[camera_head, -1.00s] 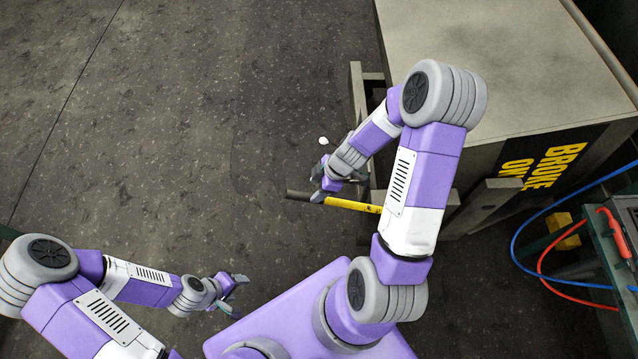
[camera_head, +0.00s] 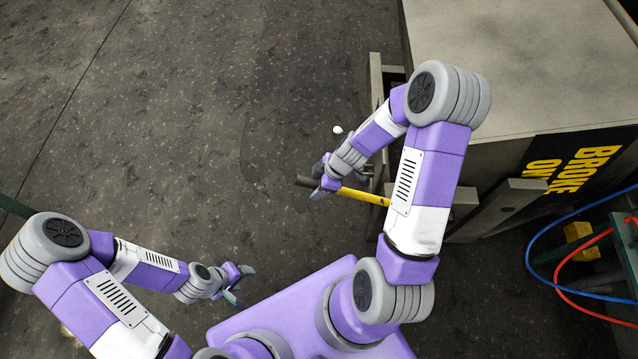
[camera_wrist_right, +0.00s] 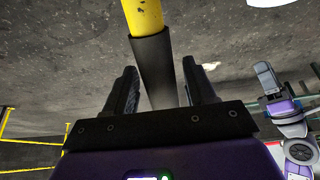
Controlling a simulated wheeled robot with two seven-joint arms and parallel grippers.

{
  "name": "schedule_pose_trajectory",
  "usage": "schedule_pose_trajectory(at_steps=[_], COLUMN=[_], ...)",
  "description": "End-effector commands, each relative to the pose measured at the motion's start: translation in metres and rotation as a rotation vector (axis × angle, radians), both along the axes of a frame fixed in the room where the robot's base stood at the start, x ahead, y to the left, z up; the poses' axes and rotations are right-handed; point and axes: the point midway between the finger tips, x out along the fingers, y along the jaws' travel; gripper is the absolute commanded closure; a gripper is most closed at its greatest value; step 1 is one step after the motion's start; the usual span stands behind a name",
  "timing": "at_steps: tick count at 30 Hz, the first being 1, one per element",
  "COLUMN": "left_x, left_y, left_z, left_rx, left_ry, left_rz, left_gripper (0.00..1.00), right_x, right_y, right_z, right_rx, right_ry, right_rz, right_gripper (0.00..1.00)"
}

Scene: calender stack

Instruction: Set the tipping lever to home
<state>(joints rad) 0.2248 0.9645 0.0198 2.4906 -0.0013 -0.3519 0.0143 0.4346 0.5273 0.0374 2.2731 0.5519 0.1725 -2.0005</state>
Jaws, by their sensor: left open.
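The tipping lever is a yellow bar (camera_head: 362,196) with a dark grip (camera_head: 304,181) at its left end. It sticks out to the left from the low side of the grey box. My right gripper (camera_head: 320,182) is at the lever, near where yellow meets dark. In the right wrist view the dark grip (camera_wrist_right: 153,65) runs between the two fingers, with small gaps seen on both sides, so the gripper looks open around it. My left gripper (camera_head: 238,284) is open and empty, low over the floor at the lower left, well away from the lever.
The large grey box (camera_head: 500,75) marked "BROKE ON" fills the upper right. Blue (camera_head: 560,220) and red (camera_head: 590,240) hoses and a green frame (camera_head: 628,245) stand at the right. The dark floor (camera_head: 180,120) on the left is clear.

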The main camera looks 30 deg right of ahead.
Motion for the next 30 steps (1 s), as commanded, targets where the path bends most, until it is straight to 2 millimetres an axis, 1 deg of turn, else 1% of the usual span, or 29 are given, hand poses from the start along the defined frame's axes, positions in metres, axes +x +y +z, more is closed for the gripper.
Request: schedule_pose_trajectory(at_steps=[1, 9, 11, 17, 30], left_x=[0.0, 0.0, 0.0, 0.0, 0.0], left_y=[0.0, 0.0, 0.0, 0.0, 0.0], left_z=[0.0, 0.0, 0.0, -0.001, -0.015], left_rx=[0.0, 0.0, 0.0, 0.0, 0.0], left_ry=[0.0, 0.0, 0.0, 0.0, 0.0], left_rz=[0.0, 0.0, 0.0, 0.0, 0.0], left_gripper=[0.41, 0.41, 0.41, 0.41, 0.41], right_x=[0.0, 0.0, 0.0, -0.001, -0.008], right_y=[0.0, 0.0, 0.0, -0.002, -0.018], right_z=[0.0, 0.0, 0.0, 0.002, 0.033], right_rx=[0.0, 0.0, 0.0, 0.005, 0.061], right_ry=[0.0, 0.0, 0.0, -0.004, -0.044], right_rz=[0.0, 0.0, 0.0, -0.003, -0.006], right_gripper=[0.51, 0.92, 1.0, 1.0, 1.0])
